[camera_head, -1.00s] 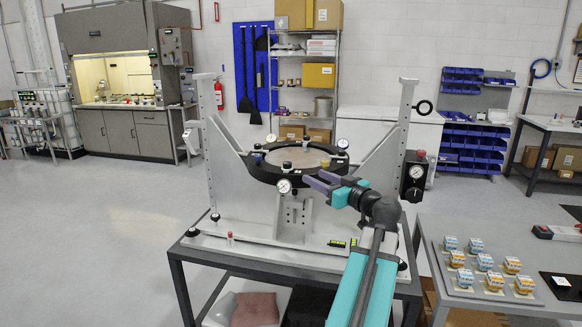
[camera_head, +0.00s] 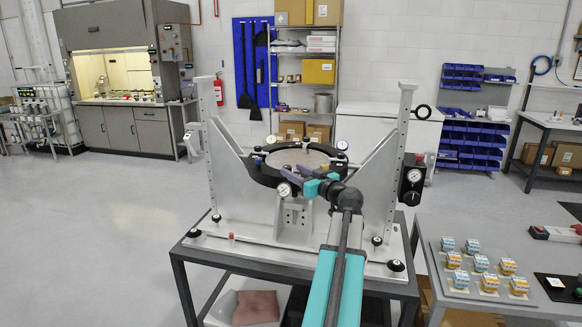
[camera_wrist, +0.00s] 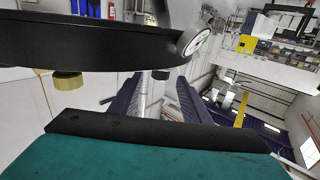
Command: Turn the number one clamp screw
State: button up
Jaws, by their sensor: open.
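The mirror fixture's black ring (camera_head: 262,174) carries a round pale disc (camera_head: 298,156), with small clamps and dial gauges around its rim. I cannot read any clamp number. In the wrist view the ring's dark side (camera_wrist: 90,38) crosses the upper left. A brass knob (camera_wrist: 68,80) hangs beneath it, left of my fingers. My gripper (camera_head: 292,175) is at the ring's near side, beside the front dial gauge (camera_head: 284,189). Its purple fingers (camera_wrist: 157,88) are spread in the wrist view, with a thin pale post visible between them. I cannot tell whether they touch anything.
The fixture's uprights (camera_head: 397,150) stand on both sides of the ring. A black box with a gauge (camera_head: 412,179) hangs at the right upright. A bench (camera_head: 455,297) with several small blue and orange blocks stands at right. The floor at left is clear.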

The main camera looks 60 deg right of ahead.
jog(key=shift+p+x, duration=0.35)
jog(key=shift+x, duration=0.9)
jog(key=c, duration=1)
jog(key=shift+c, duration=0.2)
jog(key=shift+w+a+f+m+h+b, duration=0.1)
jog(key=shift+a+f+m+h+b, duration=0.1)
jog(key=shift+m+h+b, duration=0.55)
jog(key=shift+a+g+h+b, duration=0.1)
jog(key=shift+g+h+b, duration=0.15)
jog(key=shift+g+b, duration=0.45)
jog(key=shift+w+a+r+m+g+h+b, duration=0.1)
jog(key=shift+m+g+h+b, duration=0.45)
jog(key=shift+m+h, duration=0.5)
jog(key=shift+m+g+h+p, duration=0.3)
jog(key=shift+g+h+p, duration=0.2)
jog(key=shift+h, duration=0.25)
jog(key=shift+m+g+h+p, duration=0.6)
jog(key=shift+g+p, duration=0.05)
jog(key=shift+p, duration=0.5)
